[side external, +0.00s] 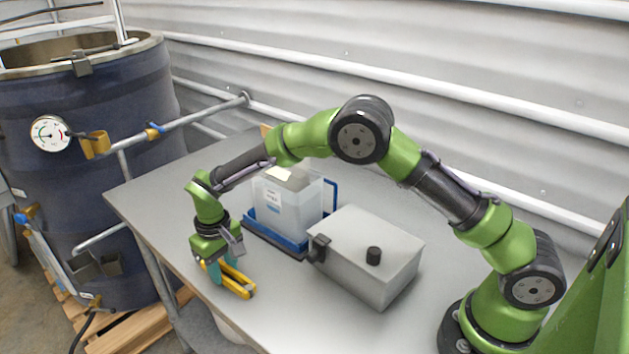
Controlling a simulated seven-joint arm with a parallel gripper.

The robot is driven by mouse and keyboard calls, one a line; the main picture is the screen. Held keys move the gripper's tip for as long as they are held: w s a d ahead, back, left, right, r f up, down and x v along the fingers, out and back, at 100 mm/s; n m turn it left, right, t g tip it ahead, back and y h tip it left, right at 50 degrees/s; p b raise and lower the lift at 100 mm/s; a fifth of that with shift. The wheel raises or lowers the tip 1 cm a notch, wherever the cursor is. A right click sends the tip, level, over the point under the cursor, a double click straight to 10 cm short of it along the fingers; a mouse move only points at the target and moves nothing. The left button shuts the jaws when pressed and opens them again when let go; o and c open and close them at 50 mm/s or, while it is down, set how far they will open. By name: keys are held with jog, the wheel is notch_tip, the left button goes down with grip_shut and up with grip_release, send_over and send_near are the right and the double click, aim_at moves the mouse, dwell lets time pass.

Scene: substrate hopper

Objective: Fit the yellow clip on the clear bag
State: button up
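The yellow clip (238,282) is a long narrow piece with dark parts, low over the grey table near its front left edge. My gripper (221,270) points down at the clip's left end, with its teal fingertips against or beside it. I cannot tell whether the fingers are closed on the clip, or whether the clip touches the table. The clear bag appears to be the translucent, box-shaped thing (290,205) with a white label, upright in a blue frame behind and right of my gripper.
A grey metal box (368,255) with a black knob stands right of the blue frame (271,236). A large dark blue drum (90,180) with a dial gauge stands left of the table (150,197). The tabletop's left part is clear. A corrugated wall with pipes is behind.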

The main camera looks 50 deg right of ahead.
jog(key=shift+r, duration=0.1)
jog(key=shift+c, duration=0.3)
notch_tip(320, 180, up, 9)
dwell(0.6)
jog(key=d+r, duration=1.4)
jog(key=w+d+r, duration=0.1)
jog(key=d+r, duration=0.5)
jog(key=d, duration=0.1)
jog(key=shift+d+r, duration=0.1)
jog(key=shift+r, duration=0.3)
jog(key=shift+f, duration=2.9)
jog(key=shift+f, duration=0.1)
jog(key=shift+f, duration=2.25)
jog(key=shift+f, duration=0.1)
